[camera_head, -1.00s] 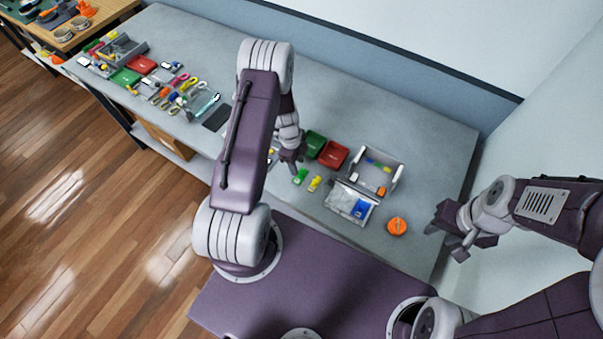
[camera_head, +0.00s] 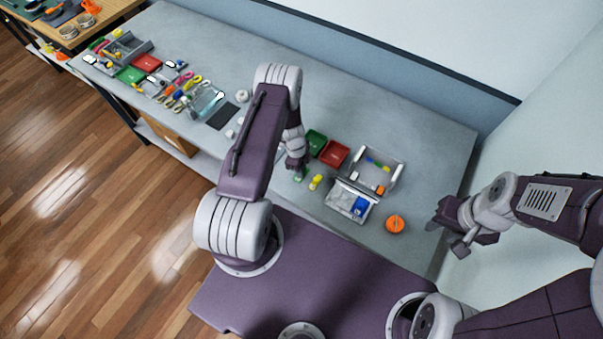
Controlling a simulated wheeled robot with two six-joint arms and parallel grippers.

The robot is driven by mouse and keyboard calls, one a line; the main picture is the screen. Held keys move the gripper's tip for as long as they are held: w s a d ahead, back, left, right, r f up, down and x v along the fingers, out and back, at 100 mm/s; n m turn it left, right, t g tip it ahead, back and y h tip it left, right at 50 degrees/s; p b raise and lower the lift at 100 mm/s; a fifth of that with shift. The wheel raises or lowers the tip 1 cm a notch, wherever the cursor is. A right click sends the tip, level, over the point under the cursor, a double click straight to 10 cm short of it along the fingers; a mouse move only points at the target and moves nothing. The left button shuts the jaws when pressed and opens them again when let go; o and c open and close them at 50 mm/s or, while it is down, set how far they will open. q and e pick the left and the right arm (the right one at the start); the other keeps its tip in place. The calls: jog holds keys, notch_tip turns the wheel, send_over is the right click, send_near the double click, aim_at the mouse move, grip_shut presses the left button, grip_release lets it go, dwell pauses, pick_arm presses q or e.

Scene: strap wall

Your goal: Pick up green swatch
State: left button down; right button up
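The green swatch (camera_head: 298,179) is a small green piece on the grey table, left of a small yellow piece (camera_head: 316,182). My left gripper (camera_head: 297,171) points down right at the green swatch, and its fingers partly cover it. I cannot tell whether the fingers are open or shut, or whether they touch the swatch. My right gripper (camera_head: 445,238) is open and empty, by the table's right edge.
A green bin (camera_head: 316,143) and a red bin (camera_head: 334,154) stand just behind. A grey tray (camera_head: 403,158) and a compartment box (camera_head: 340,199) are to the right, with an orange roll (camera_head: 395,224) nearby. Tools and bins crowd the table's left end.

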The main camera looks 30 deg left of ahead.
pick_arm(q)
jog(key=shift+r, duration=0.1)
jog(key=shift+w+r, duration=0.1)
jog(key=shift+r, duration=0.05)
notch_tip(320, 180, up, 4)
jog(key=shift+f+b, duration=0.25)
jog(key=shift+b, duration=0.8)
jog(key=s+d+r+b, duration=0.3)
jog(key=d+r, duration=0.4)
jog(key=d, duration=0.4)
jog(key=shift+s, duration=0.55)
